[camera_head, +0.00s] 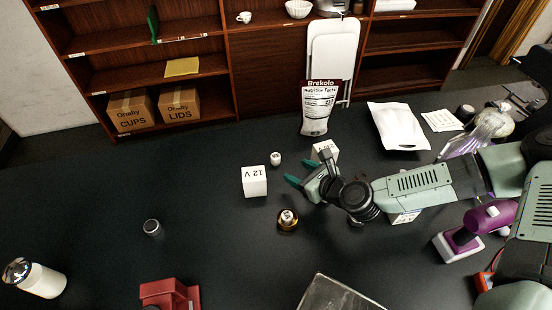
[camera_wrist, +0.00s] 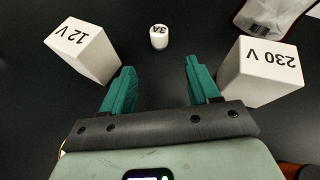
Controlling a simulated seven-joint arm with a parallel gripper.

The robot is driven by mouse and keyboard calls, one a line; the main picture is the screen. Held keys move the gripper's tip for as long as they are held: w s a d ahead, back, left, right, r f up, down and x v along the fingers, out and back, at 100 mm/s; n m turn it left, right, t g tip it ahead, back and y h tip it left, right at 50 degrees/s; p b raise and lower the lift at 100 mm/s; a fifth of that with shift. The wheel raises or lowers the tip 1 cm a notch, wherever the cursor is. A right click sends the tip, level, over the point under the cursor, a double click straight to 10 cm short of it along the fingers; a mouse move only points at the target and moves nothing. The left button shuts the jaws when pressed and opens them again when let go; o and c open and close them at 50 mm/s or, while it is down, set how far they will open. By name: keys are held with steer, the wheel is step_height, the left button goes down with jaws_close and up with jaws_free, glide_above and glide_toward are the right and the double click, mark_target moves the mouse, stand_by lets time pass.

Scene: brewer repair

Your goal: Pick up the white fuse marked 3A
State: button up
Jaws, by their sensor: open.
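The white fuse marked 3A (camera_wrist: 159,37) stands upright on the dark table in the wrist view, ahead of my fingers and apart from them. In the head view a small white cylinder (camera_head: 276,158) stands behind the 12 V block; its marking is too small to read there. My gripper (camera_head: 290,181) has green fingers spread apart with nothing between them. In the wrist view the gripper (camera_wrist: 157,85) points toward the fuse, with the fuse roughly centred beyond the gap.
A white 12 V block (camera_head: 254,181) stands left of the fingers and a white 230 V block (camera_wrist: 260,70) right. A Brekolo bag (camera_head: 317,108) stands behind. The table's left middle is mostly clear.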

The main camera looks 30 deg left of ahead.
mark_target(278, 158)
steer(key=shift+a+m+t+y, duration=0.3)
steer(key=shift+a+m+t, duration=0.15)
steer(key=shift+m, duration=0.45)
steer(key=shift+w+a+f, duration=0.15)
steer(key=shift+w+a, duration=0.1)
steer(key=shift+a, duration=0.1)
steer(key=x, duration=0.5)
steer(key=shift+s, duration=0.1)
steer(key=x, duration=0.5)
steer(key=shift+s+a+r, duration=0.1)
steer(key=shift+a+r, duration=0.1)
steer(key=shift+r, duration=0.1)
